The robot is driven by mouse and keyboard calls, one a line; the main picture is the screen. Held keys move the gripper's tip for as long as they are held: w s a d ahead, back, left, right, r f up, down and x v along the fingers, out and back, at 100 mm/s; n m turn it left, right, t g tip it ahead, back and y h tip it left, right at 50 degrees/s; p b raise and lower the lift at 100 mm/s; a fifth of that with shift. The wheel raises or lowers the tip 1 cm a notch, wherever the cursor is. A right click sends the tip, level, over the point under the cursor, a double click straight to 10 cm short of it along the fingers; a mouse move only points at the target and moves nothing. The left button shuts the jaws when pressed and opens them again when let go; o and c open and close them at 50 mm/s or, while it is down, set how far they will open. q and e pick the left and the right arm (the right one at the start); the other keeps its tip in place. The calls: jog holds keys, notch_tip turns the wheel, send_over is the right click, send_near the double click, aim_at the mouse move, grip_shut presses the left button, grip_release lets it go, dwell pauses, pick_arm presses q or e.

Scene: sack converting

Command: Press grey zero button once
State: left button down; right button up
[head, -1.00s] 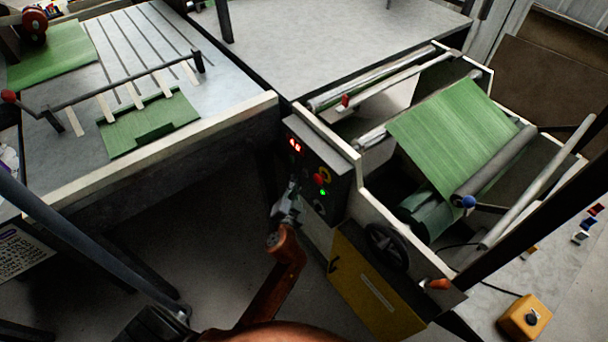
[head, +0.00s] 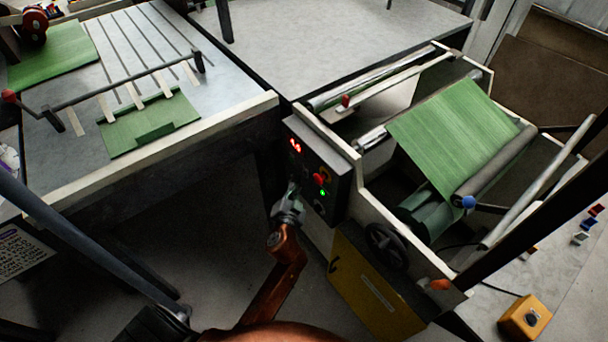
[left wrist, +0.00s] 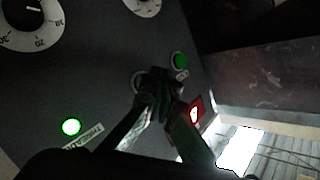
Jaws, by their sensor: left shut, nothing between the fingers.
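The dark control panel (head: 322,172) on the machine's side carries a red digit display, a red button and a lit green lamp. My left gripper (head: 293,190) is shut and empty, its tips at the panel's left part, below the display. In the left wrist view the closed fingertips (left wrist: 160,82) overlap a grey round rim (left wrist: 138,82), which may be the grey zero button; its face is mostly hidden. I cannot tell whether they touch it. A green button (left wrist: 180,60) lies just beyond the tips. My right gripper is out of view.
In the left wrist view a lit red control (left wrist: 196,113), a lit green lamp (left wrist: 71,126) and a white dial (left wrist: 32,22) surround the fingers. A black handwheel (head: 386,245) and yellow cabinet (head: 372,285) are below the panel. A table (head: 150,175) stands left.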

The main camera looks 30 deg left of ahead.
pick_arm(q)
jog(key=shift+w, duration=0.15)
jog(key=shift+w+d, duration=0.15)
jog(key=shift+w, duration=0.1)
jog(key=shift+w+d, duration=0.15)
jog(key=shift+w, duration=0.25)
dwell(0.9)
jog(key=shift+s, duration=0.1)
jog(key=shift+s+a, duration=0.3)
jog(key=shift+s, duration=0.4)
jog(key=s, duration=0.1)
jog(key=s+a+p, duration=0.1)
jog(key=s, duration=0.1)
jog(key=s+a, duration=0.1)
jog(key=shift+s, duration=0.35)
dwell(0.8)
